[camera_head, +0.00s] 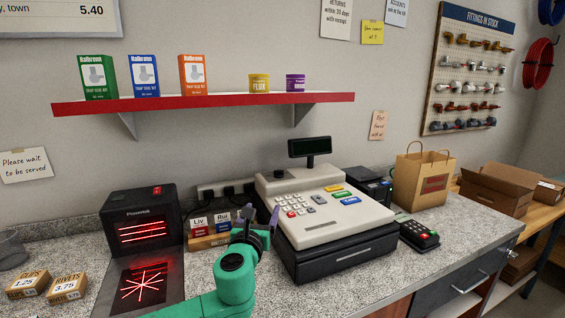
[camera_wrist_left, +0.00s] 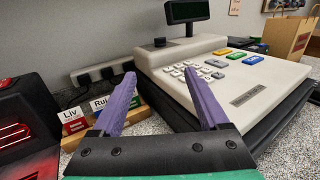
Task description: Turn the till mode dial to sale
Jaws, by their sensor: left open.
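The till (camera_head: 325,200) is a cream cash register on a black drawer, standing on the counter. A small black knob, apparently the mode dial (camera_head: 279,174), sits on its top left back corner. In the left wrist view the dial (camera_wrist_left: 160,43) shows small and dark; its setting is too small to read. My left gripper (camera_head: 259,214) is in front of the till's left side, with purple fingers apart. The left wrist view shows the gripper (camera_wrist_left: 160,80) empty, its fingers pointing toward the till's back left, apart from the dial. My right gripper is out of view.
A black scanner (camera_head: 143,220) with red lines stands left of the till. Name cards (camera_head: 210,225) and a power strip (camera_head: 222,189) lie between them. The customer display (camera_head: 310,148) rises behind the dial. A card reader (camera_head: 419,236) and paper bag (camera_head: 424,178) are at right.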

